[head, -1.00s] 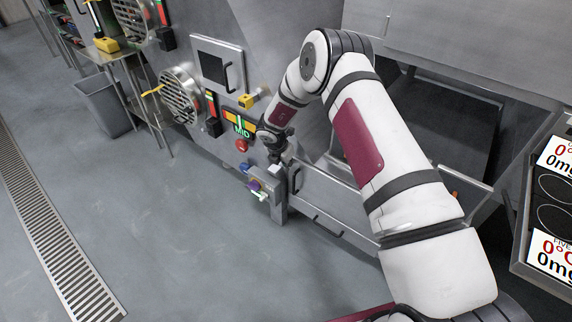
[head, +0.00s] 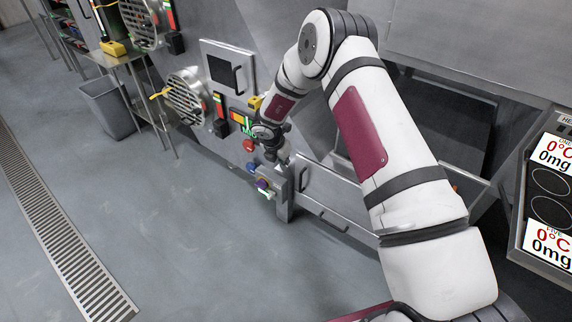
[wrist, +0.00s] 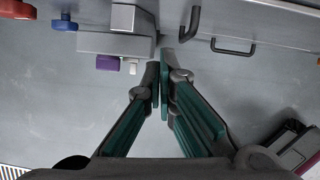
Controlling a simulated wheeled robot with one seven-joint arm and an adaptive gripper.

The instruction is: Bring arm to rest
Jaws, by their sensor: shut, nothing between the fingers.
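My gripper (wrist: 160,80) is shut and empty in the wrist view, its two green-padded fingers meeting above the grey floor. In the head view my gripper (head: 278,163) hangs in front of the steel machine, close above a small grey control box (head: 272,181). Its fingertips are small there, and I cannot tell the exact gap to the box. My white arm with maroon panels (head: 360,130) reaches from the lower right, bends at a high elbow and points down to the gripper.
A red button (head: 249,146), a blue knob (head: 253,168) and a purple knob (head: 263,184) sit near the gripper. A drawer with a black handle (head: 335,222) is to its right. A display panel (head: 550,245) stands at far right.

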